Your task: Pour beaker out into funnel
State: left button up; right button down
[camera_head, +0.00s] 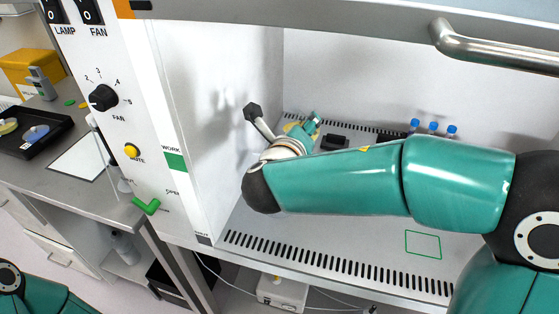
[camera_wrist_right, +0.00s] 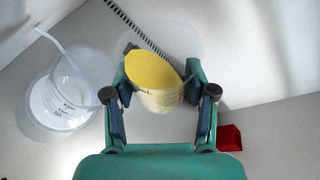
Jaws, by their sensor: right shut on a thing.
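The beaker (camera_wrist_right: 158,101) is clear with markings and holds yellow liquid. It sits between the two fingers of my right gripper (camera_wrist_right: 160,95), which is shut on it. The yellow surface reaches close to the rim on the left side in the wrist view. In the head view a bit of yellow (camera_head: 289,127) shows beside my right gripper (camera_head: 312,124), mostly hidden by my arm. A clear, labelled round vessel (camera_wrist_right: 48,112) stands left of the gripper in the wrist view; I cannot tell whether it is the funnel. My left gripper is out of view.
The cabinet's left wall is close to my right arm. Blue-capped tubes (camera_head: 432,127) and a black block (camera_head: 336,142) stand at the back. A red object (camera_wrist_right: 230,138) lies right of the gripper. The floor around the green outline (camera_head: 423,244) is clear.

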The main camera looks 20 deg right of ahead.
jog(key=shift+n+p, duration=0.35)
jog(key=shift+n, duration=0.05)
jog(key=shift+n+h+p, duration=0.5)
dwell(0.4)
jog(key=shift+n+t+p, duration=0.3)
jog(key=shift+n+p, duration=0.1)
jog(key=shift+n+h+p, duration=0.4)
jog(key=shift+n+p, duration=0.1)
